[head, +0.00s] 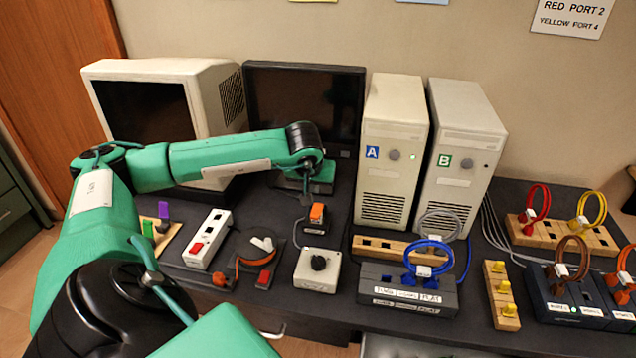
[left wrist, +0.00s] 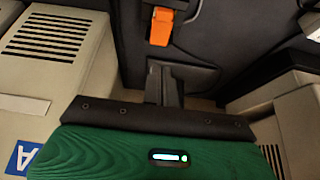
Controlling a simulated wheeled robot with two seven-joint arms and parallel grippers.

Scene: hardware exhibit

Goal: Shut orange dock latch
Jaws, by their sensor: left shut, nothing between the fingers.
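The orange latch (head: 317,212) sits on a small black dock (head: 315,227) on the dark table, in front of the monitor and left of computer A. In the left wrist view the orange latch (left wrist: 160,27) shows at the top centre, just beyond the fingers. I cannot tell whether the latch is up or down. My left gripper (head: 305,199) points down just behind and left of the latch, apparently above the table. In the left wrist view its fingers (left wrist: 165,84) are together and empty, with a gap between them and the latch. My right gripper is not in view.
Computer towers A (head: 388,150) and B (head: 463,160) stand close on the right. A box with a black knob (head: 318,264) and a white power strip (head: 207,238) lie in front. A blue-cabled panel (head: 405,292) stands front right.

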